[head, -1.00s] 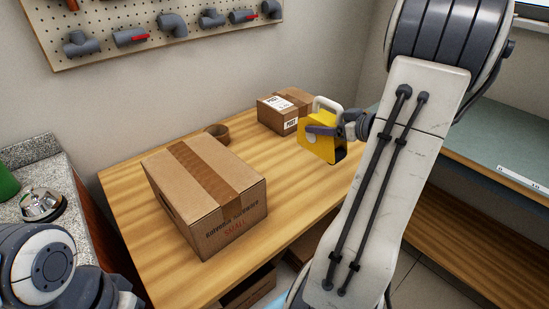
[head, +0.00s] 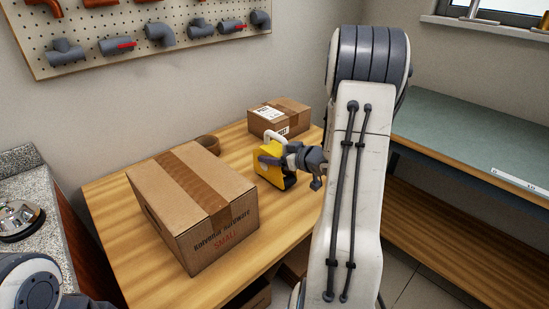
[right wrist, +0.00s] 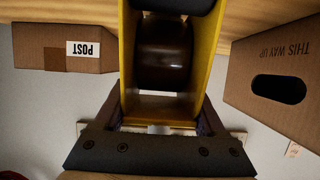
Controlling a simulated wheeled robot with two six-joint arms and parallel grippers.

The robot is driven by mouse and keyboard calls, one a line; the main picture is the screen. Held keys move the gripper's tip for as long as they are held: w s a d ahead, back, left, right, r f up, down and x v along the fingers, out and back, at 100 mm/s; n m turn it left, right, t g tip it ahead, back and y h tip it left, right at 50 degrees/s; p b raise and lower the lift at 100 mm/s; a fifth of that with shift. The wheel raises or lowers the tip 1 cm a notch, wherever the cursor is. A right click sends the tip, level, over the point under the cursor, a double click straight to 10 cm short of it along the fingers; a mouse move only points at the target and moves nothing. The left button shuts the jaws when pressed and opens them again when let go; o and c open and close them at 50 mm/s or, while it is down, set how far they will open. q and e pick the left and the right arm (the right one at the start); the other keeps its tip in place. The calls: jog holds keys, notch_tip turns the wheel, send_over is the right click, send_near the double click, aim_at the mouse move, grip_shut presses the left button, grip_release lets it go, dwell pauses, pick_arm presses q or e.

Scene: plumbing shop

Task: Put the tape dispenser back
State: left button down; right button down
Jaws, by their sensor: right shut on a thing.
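The yellow tape dispenser (head: 270,167) is in my right gripper (head: 288,160), between the big carton and the small parcel. It is at or just above the wooden table (head: 140,258); I cannot tell if it touches. In the right wrist view the dispenser (right wrist: 128,50) fills the middle, with a dark brown tape roll (right wrist: 163,55) between its yellow sides. My right gripper (right wrist: 160,118) is shut on it there. Of my left arm, only a part shows at the lower left of the head view; its gripper is out of sight.
The big closed carton (head: 187,216) stands on the table's left part. The small labelled parcel (head: 270,121) stands at the back. A brown tape roll (head: 208,143) lies behind the carton. A green-topped bench (head: 450,135) is at the right, a pegboard (head: 85,60) on the wall.

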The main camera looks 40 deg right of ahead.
jog(key=shift+f, duration=0.15)
jog(key=shift+f, duration=0.15)
grip_release()
jog(key=shift+s+r, duration=0.2)
jog(key=shift+r, duration=0.1)
jog(key=p+v, duration=0.1)
jog(key=v, duration=1)
jog(key=shift+s+p, duration=0.3)
jog(key=shift+p, duration=0.05)
